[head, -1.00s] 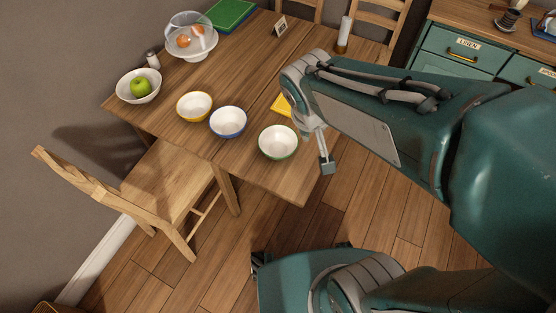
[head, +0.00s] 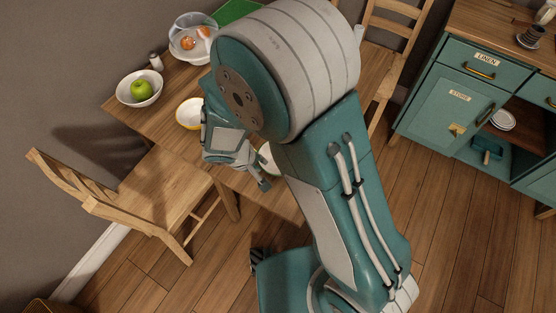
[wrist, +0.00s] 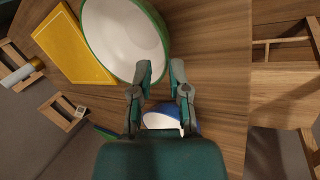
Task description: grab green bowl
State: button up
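The green bowl, white inside with a green rim, shows large at the upper left of the wrist view (wrist: 122,38). In the head view only a sliver of it (head: 267,155) shows past my arm. My gripper (wrist: 161,70) is open, its fingertips apart at the bowl's lower right rim in the wrist view. The left finger overlaps the bowl's inside and the right finger lies just outside the rim. I cannot tell whether either touches it. In the head view my gripper (head: 256,171) is beside the bowl, partly hidden by my arm.
A blue-rimmed bowl (wrist: 160,119) shows behind the fingers. A yellow flat item (wrist: 75,43) lies beside the green bowl. A yellow-rimmed bowl (head: 188,114), a bowl with a green apple (head: 140,91) and a glass bowl (head: 193,38) stand on the table. A chair (head: 165,195) stands in front.

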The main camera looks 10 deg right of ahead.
aim_at(267, 168)
jog(key=x, duration=0.7)
jog(key=shift+a, duration=0.15)
grip_shut()
